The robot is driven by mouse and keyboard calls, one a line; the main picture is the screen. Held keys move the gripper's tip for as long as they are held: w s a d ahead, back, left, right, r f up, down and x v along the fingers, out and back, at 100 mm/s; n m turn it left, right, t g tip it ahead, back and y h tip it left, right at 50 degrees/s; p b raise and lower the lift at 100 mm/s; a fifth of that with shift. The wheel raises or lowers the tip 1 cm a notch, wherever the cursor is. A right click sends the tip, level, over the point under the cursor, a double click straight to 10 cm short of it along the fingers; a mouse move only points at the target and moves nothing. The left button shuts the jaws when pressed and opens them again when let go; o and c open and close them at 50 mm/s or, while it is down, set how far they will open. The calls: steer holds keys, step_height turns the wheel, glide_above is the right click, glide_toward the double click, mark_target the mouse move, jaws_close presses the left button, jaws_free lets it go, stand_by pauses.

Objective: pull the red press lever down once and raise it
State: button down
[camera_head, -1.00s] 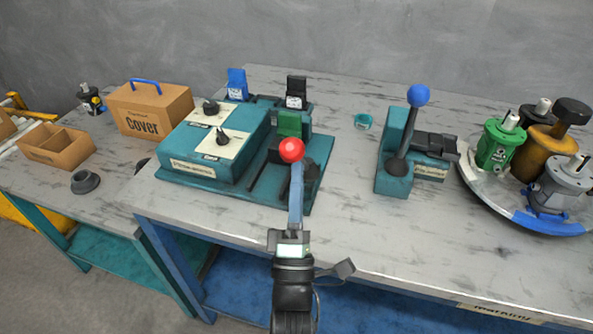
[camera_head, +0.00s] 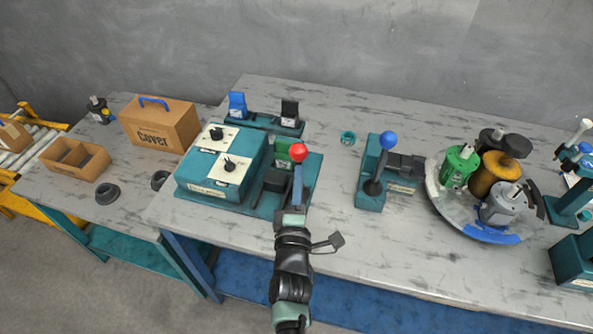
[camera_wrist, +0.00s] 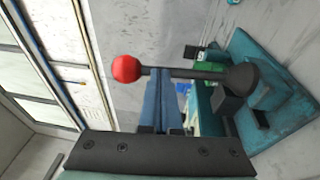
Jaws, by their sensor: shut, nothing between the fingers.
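The red press lever has a red ball knob (camera_head: 298,152) on a dark rod, on the teal press base (camera_head: 225,203). In the wrist view the red knob (camera_wrist: 126,68) is left of my fingertips, and the rod (camera_wrist: 195,73) runs right to a dark pivot. My gripper (camera_head: 298,170) has its blue fingers shut with nothing between them. In the wrist view the fingertips (camera_wrist: 166,72) meet the line of the rod near the knob. Whether they touch it I cannot tell. My fingers hide much of the rod in the head view.
A blue-knobbed lever press (camera_head: 388,141) stands to the right, beside a round tray (camera_head: 445,215) of motors. A teal box with two dials (camera_head: 218,178) is left of the lever. A cardboard Cover box (camera_head: 160,125) stands on the left table. Bare tabletop lies in front of the blue-knobbed press.

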steer(key=shift+w+d+r+p, duration=0.2)
steer(key=shift+w+r+p, duration=0.1)
steer(key=shift+w+p, duration=0.3)
steer(key=shift+w+r, duration=0.1)
steer(key=shift+r, duration=0.05)
steer(key=shift+d, duration=0.1)
